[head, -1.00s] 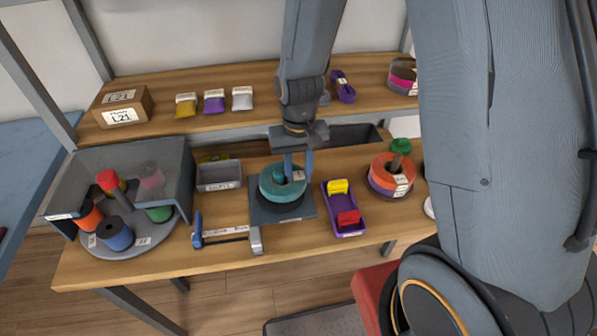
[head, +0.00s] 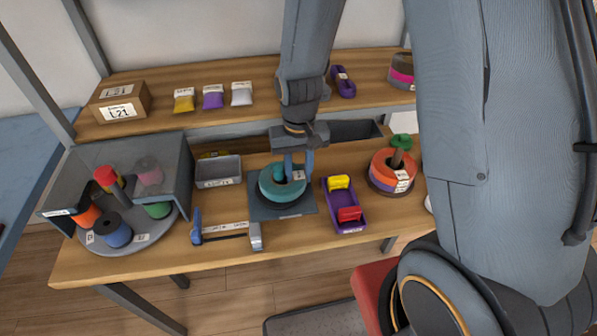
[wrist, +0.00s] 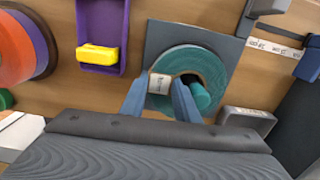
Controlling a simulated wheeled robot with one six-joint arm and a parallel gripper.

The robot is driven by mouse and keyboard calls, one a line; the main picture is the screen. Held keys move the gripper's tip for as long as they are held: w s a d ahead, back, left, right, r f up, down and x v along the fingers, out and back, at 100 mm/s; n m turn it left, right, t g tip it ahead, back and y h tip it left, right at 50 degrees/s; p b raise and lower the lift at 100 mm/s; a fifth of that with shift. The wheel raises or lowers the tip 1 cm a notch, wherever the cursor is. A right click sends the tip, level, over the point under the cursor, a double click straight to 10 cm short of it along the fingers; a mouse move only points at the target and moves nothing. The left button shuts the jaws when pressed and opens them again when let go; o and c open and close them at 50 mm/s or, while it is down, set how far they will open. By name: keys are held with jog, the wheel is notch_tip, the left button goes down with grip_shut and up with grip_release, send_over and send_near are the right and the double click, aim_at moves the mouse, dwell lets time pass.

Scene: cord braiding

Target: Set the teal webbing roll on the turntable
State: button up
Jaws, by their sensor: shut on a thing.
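The teal webbing roll (head: 268,187) is a flat ring with a white label, at a dark grey square plate (head: 305,207) in the middle of the workbench. A dark round shape shows under its near edge. A teal peg (wrist: 202,97) shows in the roll's hole in the wrist view. My gripper (head: 291,173) is shut on the ring's wall, with one finger in the hole and one outside. I cannot tell whether the roll is lifted. The turntable (head: 122,244) is a grey round disc at the left, partly under a grey hood, carrying several spools.
The grey hood (head: 185,165) covers the turntable's back. A grey bin (head: 218,183) and a blue-handled tool (head: 197,228) lie between plate and turntable. A purple tray (head: 345,208) and a stack of rolls on a post (head: 385,185) stand right. A shelf (head: 270,88) runs behind.

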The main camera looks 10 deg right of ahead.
jog(key=o, duration=1.2)
jog(key=shift+c, duration=0.2)
jog(key=c, duration=0.4)
jog(key=shift+o, duration=0.8)
jog(key=shift+o, duration=0.2)
jog(key=shift+r, duration=0.1)
